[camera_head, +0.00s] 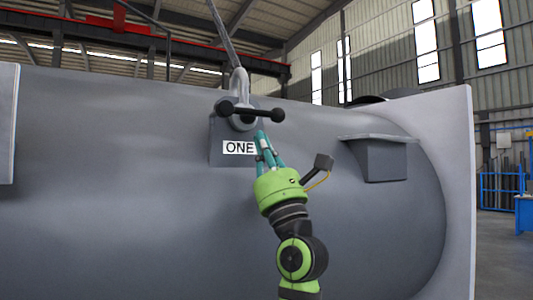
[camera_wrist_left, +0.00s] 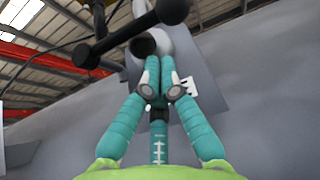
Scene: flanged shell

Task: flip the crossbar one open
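The crossbar (camera_head: 252,112) is a dark bar with rounded knobs at both ends, lying nearly level across the shackle (camera_head: 239,84) above the "ONE" label (camera_head: 238,147). In the left wrist view the crossbar (camera_wrist_left: 118,37) runs slanted across the top, beyond the fingertips. My left gripper (camera_head: 262,138) is just below the crossbar's right half, beside the label. Its teal fingers (camera_wrist_left: 160,68) are drawn together with nothing visible between them. Whether the fingertips touch the bar or block cannot be told. My right gripper is not in view.
The block (camera_head: 220,128) bearing the label sits on the large grey shell (camera_head: 120,180). A second grey block (camera_head: 382,160) stands to the right. A cable or rod (camera_head: 222,35) rises from the shackle. A flange plate (camera_head: 458,200) edges the shell at the right.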

